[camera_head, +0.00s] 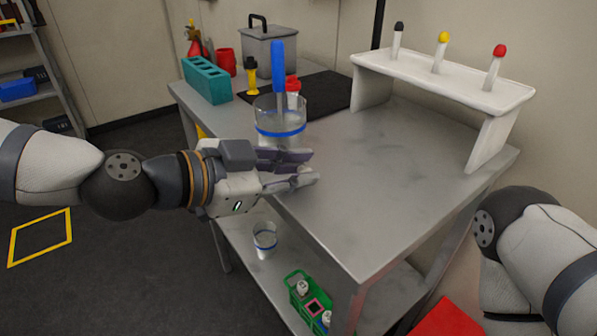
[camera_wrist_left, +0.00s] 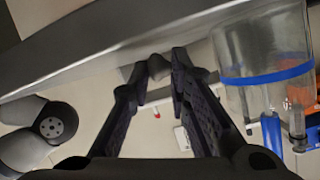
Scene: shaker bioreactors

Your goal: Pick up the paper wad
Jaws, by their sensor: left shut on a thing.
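My left gripper (camera_head: 308,168) reaches in from the left over the near left edge of the grey metal table. Its fingers are shut on a small pale wad, the paper wad (camera_wrist_left: 158,66), which shows between the fingertips in the left wrist view. In the head view the fingers mostly hide the wad. The left gripper also shows in the left wrist view (camera_wrist_left: 160,72). My right arm is at the lower right of the head view, and its gripper is out of sight.
A clear beaker (camera_head: 279,122) with a blue band stands just behind the left gripper; it also shows in the left wrist view (camera_wrist_left: 265,45). A white rack (camera_head: 440,78) with three capped tubes stands at the back right. The table's middle (camera_head: 385,190) is clear.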

